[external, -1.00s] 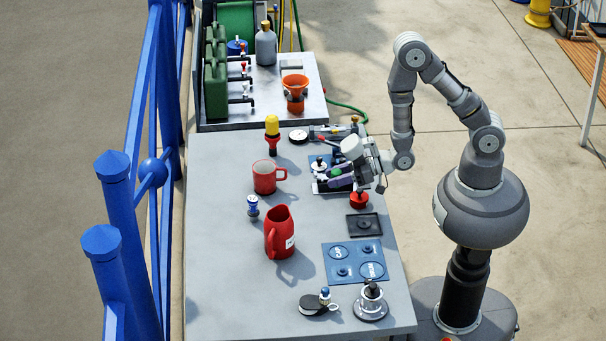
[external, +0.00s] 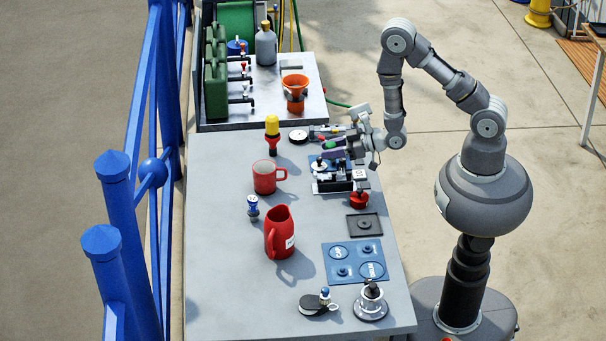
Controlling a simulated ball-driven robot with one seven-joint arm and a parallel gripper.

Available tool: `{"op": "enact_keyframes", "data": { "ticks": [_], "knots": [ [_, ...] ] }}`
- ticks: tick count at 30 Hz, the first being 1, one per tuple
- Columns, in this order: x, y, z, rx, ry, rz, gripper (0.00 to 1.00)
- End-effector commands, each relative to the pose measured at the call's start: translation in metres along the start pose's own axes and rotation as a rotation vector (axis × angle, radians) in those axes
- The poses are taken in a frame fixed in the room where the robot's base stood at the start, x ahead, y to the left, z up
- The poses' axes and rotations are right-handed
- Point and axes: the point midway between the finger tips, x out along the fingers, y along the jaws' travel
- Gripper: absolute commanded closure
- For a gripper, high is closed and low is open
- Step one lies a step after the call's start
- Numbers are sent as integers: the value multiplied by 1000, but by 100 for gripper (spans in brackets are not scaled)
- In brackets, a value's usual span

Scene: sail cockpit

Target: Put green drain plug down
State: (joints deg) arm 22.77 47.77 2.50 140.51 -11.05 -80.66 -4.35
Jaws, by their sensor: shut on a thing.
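My gripper (external: 328,149) is above the far right part of the grey table, shut on a small green thing (external: 327,143), which I take to be the green drain plug. Only a bit of green shows at the fingertips; the fingers hide the rest. A purple patch shows beside it. A small blue mat (external: 313,163) with a pale, dark-topped piece lies just below the gripper in the picture. A black-and-silver fixture (external: 335,186) stands nearer. I cannot tell the exact height of the gripper over the table.
A red knobbed piece (external: 359,201), a dark square tray (external: 355,234) and a larger blue mat (external: 329,277) lie along the right side. A red mug (external: 265,182), red jug (external: 279,239) and blue stopper (external: 253,208) stand left. Bare table (external: 225,290) lies front left.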

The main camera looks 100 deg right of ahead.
Motion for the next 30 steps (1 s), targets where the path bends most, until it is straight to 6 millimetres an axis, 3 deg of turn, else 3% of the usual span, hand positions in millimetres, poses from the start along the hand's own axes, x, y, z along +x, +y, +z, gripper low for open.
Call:
{"op": "enact_keyframes", "data": {
  "ticks": [1,6,9,12,17,26,30],
  "knots": [
    [-7,34,-10,13,-5,42,91],
    [-33,125,-1,46,-6,141,91],
    [-51,162,8,63,-7,181,91],
    [-66,185,16,75,-5,208,91],
    [-76,200,24,83,-4,224,91],
    [-75,201,27,83,-4,224,91],
    [-68,200,50,84,-5,224,91]
  ]
}}
